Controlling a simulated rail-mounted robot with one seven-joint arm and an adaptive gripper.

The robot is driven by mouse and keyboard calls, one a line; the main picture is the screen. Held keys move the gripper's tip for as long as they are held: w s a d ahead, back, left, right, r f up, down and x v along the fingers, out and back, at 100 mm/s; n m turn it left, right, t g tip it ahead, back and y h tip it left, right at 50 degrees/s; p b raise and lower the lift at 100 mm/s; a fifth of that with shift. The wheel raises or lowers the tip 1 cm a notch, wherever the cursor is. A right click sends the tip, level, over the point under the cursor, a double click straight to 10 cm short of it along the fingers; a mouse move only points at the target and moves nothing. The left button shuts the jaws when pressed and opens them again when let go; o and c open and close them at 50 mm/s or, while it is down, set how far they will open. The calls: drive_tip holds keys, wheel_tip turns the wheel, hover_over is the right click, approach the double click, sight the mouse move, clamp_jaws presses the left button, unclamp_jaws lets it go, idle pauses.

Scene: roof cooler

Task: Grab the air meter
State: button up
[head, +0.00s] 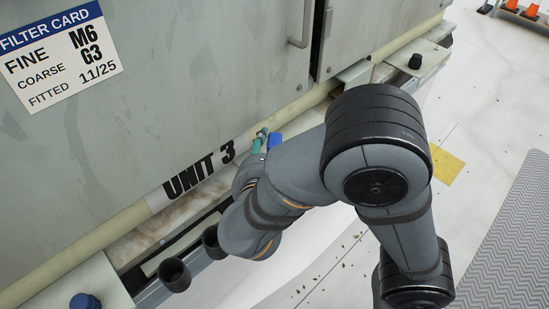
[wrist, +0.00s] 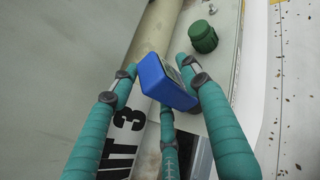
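The air meter appears to be the blue box-shaped device (wrist: 158,80) with a small display face on its right side. In the wrist view it sits tilted among the teal fingers of my gripper (wrist: 157,68). One finger is at its left edge, one overlaps its right side and a third is below it. The fingertips are very near or touching it; I cannot tell whether they press on it. In the head view a bit of the blue device (head: 274,141) shows beside my gripper (head: 262,139), next to the cabinet's lower edge. My arm hides the rest.
A grey cabinet (head: 170,80) with a filter card (head: 62,58) fills the left. A pale pipe (head: 110,228) runs along its base, near dark open cups (head: 175,274). A green cap (wrist: 203,37) stands on the ledge beyond the meter. Pale roof floor (head: 320,275) lies open to the right.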

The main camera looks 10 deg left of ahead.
drive_tip(key=c, duration=1)
drive_tip(key=shift+r, duration=0.1)
clamp_jaws()
